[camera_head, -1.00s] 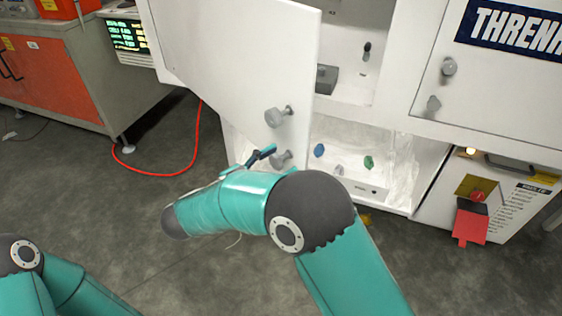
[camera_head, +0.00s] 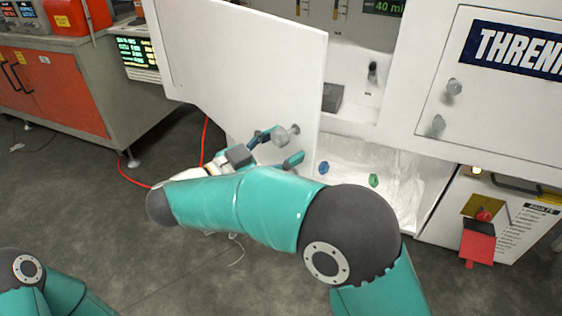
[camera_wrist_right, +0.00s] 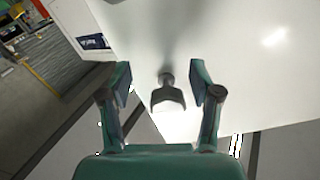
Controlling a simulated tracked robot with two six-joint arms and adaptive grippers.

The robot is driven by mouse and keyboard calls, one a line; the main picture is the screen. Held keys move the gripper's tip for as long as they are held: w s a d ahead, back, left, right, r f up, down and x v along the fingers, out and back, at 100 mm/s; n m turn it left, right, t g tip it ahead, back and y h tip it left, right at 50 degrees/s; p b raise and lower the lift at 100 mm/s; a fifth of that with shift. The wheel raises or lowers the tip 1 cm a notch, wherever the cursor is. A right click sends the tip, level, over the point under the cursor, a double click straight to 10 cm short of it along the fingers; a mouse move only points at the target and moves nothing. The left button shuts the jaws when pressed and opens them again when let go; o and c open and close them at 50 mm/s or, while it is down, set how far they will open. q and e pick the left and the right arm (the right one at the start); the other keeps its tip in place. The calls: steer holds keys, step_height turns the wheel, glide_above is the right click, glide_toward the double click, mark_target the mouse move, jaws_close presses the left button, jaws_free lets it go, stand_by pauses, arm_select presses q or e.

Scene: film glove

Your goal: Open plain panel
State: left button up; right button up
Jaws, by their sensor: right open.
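The plain panel (camera_head: 240,75) is a white door that stands swung out from the white cabinet, with the compartment behind its right edge visible. A grey knob (camera_head: 282,135) sticks out of its face near the lower right. My right gripper (camera_head: 278,148) is open with its fingers on either side of this knob. In the right wrist view the knob (camera_wrist_right: 168,97) sits between the two open fingers (camera_wrist_right: 160,76), with visible gaps to both. The panel's lower edge is partly hidden by my right arm. My left gripper is out of view; only part of that arm shows.
The cabinet's THREN-labelled door (camera_head: 490,85) is shut at the right. Blue (camera_head: 323,167) and green (camera_head: 374,180) pieces show in the lower compartment. A red-orange bench (camera_head: 55,85) stands at the left, and a red cable (camera_head: 135,183) lies on the floor.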

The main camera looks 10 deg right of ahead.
steer(key=shift+r, duration=0.3)
